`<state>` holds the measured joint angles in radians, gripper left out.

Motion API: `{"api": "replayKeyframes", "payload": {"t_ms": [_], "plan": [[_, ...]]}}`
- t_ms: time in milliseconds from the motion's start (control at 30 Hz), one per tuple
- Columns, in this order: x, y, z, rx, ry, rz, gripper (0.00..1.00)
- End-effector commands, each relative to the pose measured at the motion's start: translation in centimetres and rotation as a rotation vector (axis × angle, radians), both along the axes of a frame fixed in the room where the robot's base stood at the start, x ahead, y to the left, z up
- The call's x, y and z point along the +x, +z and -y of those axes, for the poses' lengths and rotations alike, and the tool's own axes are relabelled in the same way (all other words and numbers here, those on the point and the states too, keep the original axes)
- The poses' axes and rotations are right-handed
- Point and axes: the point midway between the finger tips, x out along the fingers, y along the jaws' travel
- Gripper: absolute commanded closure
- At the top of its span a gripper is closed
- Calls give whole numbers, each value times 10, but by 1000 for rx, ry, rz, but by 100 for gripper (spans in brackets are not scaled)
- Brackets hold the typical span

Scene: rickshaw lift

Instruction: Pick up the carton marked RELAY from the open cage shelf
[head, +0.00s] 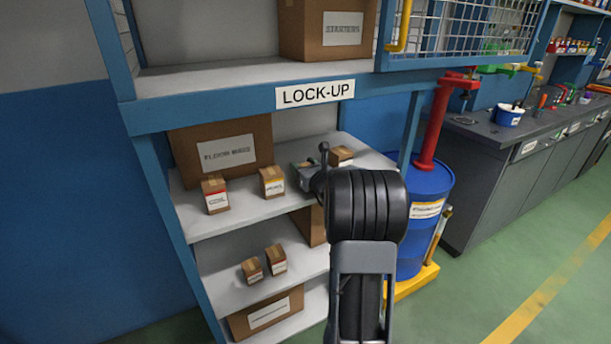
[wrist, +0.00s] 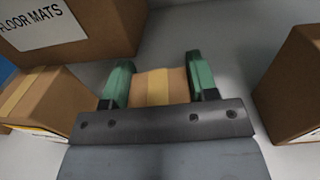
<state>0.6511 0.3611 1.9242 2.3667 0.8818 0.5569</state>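My gripper (wrist: 160,78) has its two green fingers on either side of a small brown carton with a tan tape stripe (wrist: 158,86). The fingers appear to meet both its sides with no clear gap. Its label is hidden, so I cannot read RELAY on it. In the head view my gripper (head: 305,176) is over the upper shelf of the LOCK-UP cage (head: 235,218), and it hides the held carton. On this shelf, small cartons stand to the left, one with a yellow label (head: 272,181) and one with a red label (head: 215,195). Another carton (head: 341,156) lies to the right.
A large FLOOR MATS box (head: 222,150) stands behind on the same shelf. The LOCK-UP beam (head: 230,105) runs above. Two small cartons (head: 264,264) stand on the shelf below. A blue post (head: 412,128) and blue drum (head: 424,240) are at the right.

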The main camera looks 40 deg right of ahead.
Motion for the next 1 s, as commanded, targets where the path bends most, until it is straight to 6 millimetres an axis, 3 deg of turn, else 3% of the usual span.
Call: {"api": "replayKeyframes", "payload": {"t_ms": [233,567,800,1000], "plan": [[0,0,0,0,0,1,72],[0,5,0,-1,0,1,72],[0,35,0,-3,0,3,72],[-33,73,4,-4,-4,5,72]]}}
